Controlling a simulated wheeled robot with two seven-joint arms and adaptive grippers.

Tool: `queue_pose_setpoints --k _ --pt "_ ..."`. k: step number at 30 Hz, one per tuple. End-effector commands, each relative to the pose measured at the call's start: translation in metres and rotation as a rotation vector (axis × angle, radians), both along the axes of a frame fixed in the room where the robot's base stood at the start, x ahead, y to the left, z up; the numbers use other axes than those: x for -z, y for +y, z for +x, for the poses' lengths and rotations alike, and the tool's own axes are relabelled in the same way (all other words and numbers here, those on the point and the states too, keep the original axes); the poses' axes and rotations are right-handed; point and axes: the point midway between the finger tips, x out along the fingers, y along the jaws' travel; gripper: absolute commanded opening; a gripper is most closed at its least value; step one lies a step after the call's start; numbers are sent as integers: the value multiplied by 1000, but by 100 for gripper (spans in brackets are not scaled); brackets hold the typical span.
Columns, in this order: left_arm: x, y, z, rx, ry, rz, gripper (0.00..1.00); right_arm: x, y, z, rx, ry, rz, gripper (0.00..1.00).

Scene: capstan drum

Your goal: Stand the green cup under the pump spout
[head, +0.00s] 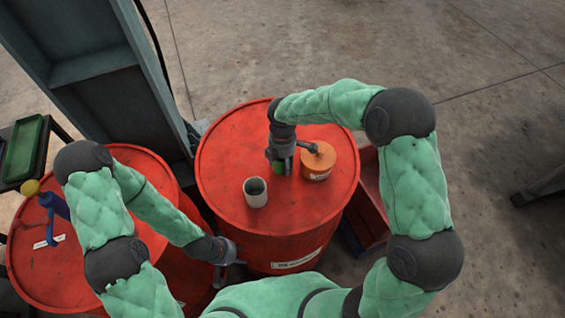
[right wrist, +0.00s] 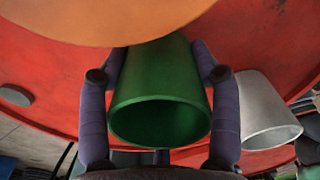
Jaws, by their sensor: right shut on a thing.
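The green cup (right wrist: 155,80) is between the two fingers of my right gripper (right wrist: 160,120), which is shut on it. The cup's open mouth faces the wrist camera. In the head view my right gripper (head: 282,165) is over the red drum top (head: 230,150), beside an orange round can (head: 320,160) with a dark arm on top; it mostly hides the cup. A blue upright device with a yellow knob (head: 32,188), perhaps the pump, stands on the left red drum (head: 95,265); its spout is not clear. My left gripper (head: 230,262) is low at the middle drum's front; its jaws are unclear.
A grey cup (head: 255,192) stands on the middle drum, front left of my right gripper. A dark steel column (head: 105,90) rises behind the drums. A green tray (head: 22,150) is at far left. A red bin (head: 368,205) is right of the drum.

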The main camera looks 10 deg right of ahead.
Motion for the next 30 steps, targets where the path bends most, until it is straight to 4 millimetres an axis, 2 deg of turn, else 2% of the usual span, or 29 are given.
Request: queue_pose_setpoints --k 3,15,24,30 --pt "-5 0 0 0 0 0 40 -19 0 1 -1 -4 1 28" --pt "-20 0 0 0 0 0 40 -82 14 -55 -4 -1 0 28" --pt "-27 0 0 0 0 0 40 -103 27 -107 -2 -1 1 28" --pt "-30 0 0 0 0 0 40 -111 32 -127 -1 0 0 28"
